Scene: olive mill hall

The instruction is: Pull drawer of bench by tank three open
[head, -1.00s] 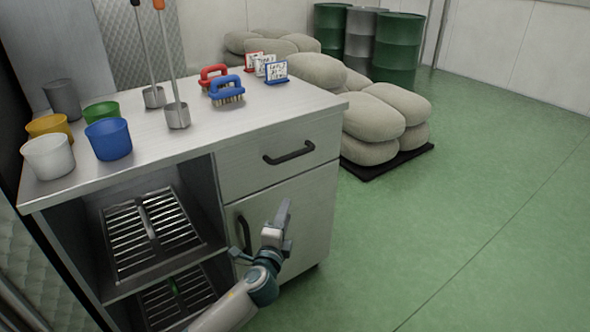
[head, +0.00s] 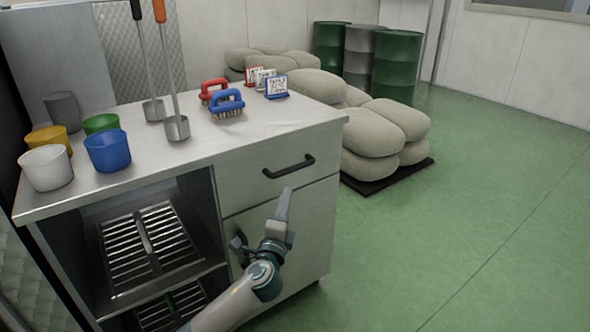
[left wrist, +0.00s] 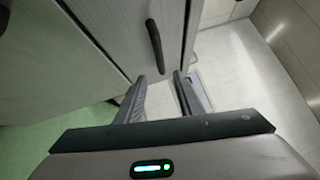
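The bench (head: 175,155) has a grey drawer (head: 250,180) at its upper right, with its front flush and shut. A dark bar handle (head: 289,166) runs across the drawer front. My left gripper (head: 284,200) is in front of the bench, just below the handle in the head view. In the left wrist view, my left gripper (left wrist: 160,82) has its two fingers apart with nothing between them. The handle (left wrist: 155,46) appears beyond the fingertips there, not touched. My right gripper is not in view.
Below the drawer is a door with its own handle (head: 237,246), partly hidden by my arm. Cups, ladles, brushes and small signs (head: 276,86) stand on the worktop (head: 215,150). Stacked sacks (head: 385,130) lie on a dark pallet at right. Green floor (head: 460,220) is clear.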

